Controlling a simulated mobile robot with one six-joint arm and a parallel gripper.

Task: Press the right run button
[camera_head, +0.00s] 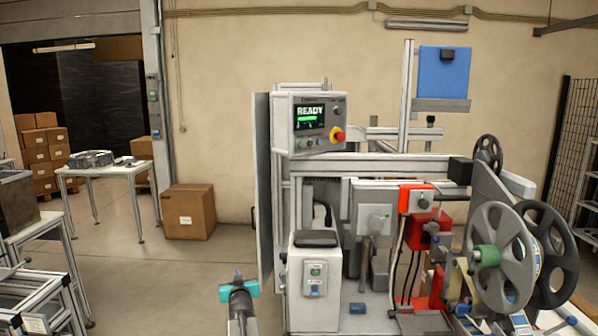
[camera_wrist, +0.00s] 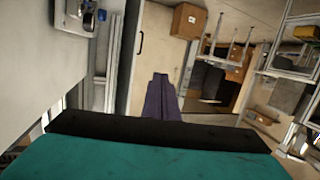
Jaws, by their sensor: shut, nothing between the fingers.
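In the wrist view this button plate (camera_wrist: 82,16) is at the upper left. I cannot tell whether it is the right run button, and no second one shows clearly. My gripper (camera_head: 238,274), with a teal body and dark purple fingers, is left of the pedestal and apart from it. Its fingers (camera_wrist: 160,78) are shut and empty in the wrist view. A control panel (camera_head: 319,122) above reads READY in green.
A red emergency stop knob (camera_head: 338,135) is on the panel. Grey reels (camera_head: 502,258) stand at the right. A tall grey panel (camera_head: 263,180) stands behind my gripper. A cardboard box (camera_head: 188,212) and a white table (camera_head: 105,171) are further back; the floor between is clear.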

